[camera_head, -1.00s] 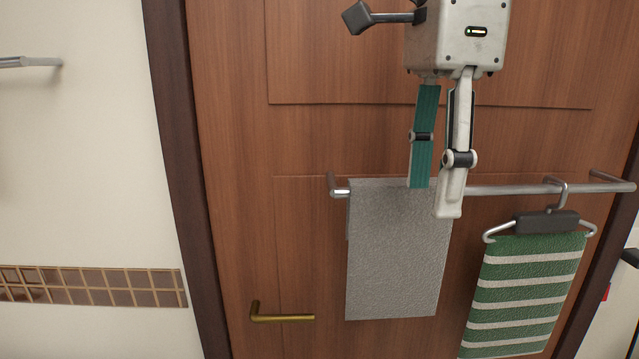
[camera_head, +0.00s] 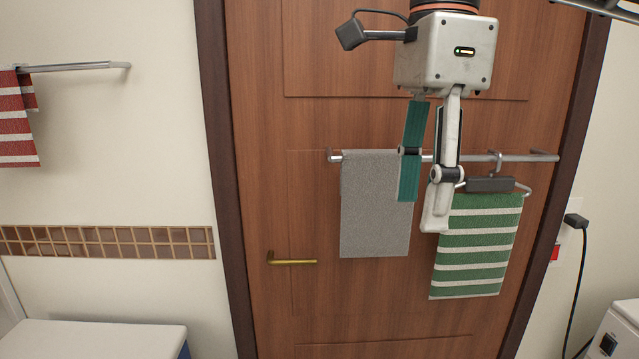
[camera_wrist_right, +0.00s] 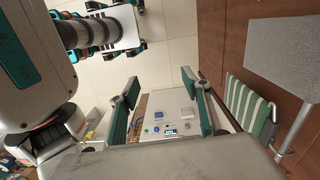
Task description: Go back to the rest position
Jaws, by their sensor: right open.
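My right gripper (camera_head: 420,213) hangs fingers-down in front of the wooden door, with a teal finger and a pale finger. It is open and nothing shows between its fingers. In the head view its fingertips overlap the right edge of the grey towel (camera_head: 370,222) and the upper left of the green and white striped towel (camera_head: 475,262). The right wrist view shows its spread fingers (camera_wrist_right: 160,80) with empty space between them, and both towels off to the right. My left gripper is in neither view.
A metal rail (camera_head: 535,157) on the wooden door (camera_head: 330,325) carries the grey towel and the hanger (camera_head: 490,184) with the striped towel. A brass handle (camera_head: 292,262) is lower left. A red striped towel (camera_head: 14,120) hangs at far left. A cable (camera_head: 583,280) runs down at right.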

